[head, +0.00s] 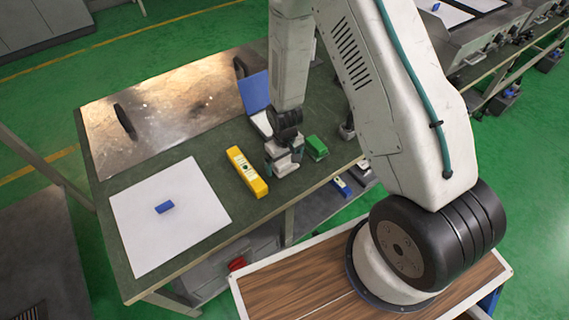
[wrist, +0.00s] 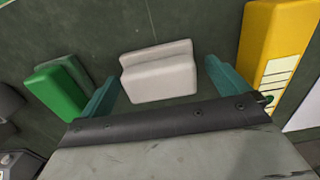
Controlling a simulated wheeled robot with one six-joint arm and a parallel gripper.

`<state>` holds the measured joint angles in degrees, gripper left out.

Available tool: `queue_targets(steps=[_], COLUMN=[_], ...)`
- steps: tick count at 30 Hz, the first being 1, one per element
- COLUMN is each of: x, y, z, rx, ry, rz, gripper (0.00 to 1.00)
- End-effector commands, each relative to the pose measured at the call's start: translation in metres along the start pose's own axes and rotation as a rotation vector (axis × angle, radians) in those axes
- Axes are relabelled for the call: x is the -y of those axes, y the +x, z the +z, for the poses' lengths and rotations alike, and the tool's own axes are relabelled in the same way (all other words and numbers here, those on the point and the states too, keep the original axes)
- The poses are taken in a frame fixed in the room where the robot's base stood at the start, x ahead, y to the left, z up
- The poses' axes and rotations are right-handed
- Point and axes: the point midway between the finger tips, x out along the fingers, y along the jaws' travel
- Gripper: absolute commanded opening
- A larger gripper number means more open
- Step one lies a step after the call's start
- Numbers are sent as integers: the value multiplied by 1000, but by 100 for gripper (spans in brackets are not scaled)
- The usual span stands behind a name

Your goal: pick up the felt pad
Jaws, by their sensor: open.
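A pale grey-white stepped block (wrist: 160,75), which I take to be the felt pad, lies on the dark green bench top. In the wrist view it sits between the two teal fingers of my gripper (wrist: 163,82), with a gap on each side. In the head view my gripper (head: 283,157) points down over the block (head: 286,166) and partly hides it. My gripper is open and holds nothing. I cannot tell the exact height of the fingertips above the bench.
A green block (head: 316,148) lies close to the right of the gripper in the head view, and a yellow box (head: 246,172) lies to its left. A white sheet (head: 150,235) carries a small blue block (head: 164,207). A metal plate (head: 180,95) lies behind.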

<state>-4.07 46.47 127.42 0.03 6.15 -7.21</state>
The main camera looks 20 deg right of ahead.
Motion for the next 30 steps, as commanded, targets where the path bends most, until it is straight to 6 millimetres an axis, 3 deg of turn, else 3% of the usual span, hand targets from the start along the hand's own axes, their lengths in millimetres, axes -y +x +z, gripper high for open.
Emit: queue_targets(steps=[3, 8, 19, 28, 30], x=[0, 0, 0, 0, -4], y=[0, -1, -5, -40, -38], z=[0, 0, -1, 0, 7], rx=[-1, -1, -2, -3, 0], ry=[0, 0, 0, -1, -3], rz=[0, 0, 0, 0, 0], gripper=[97, 53, 49, 49, 49])
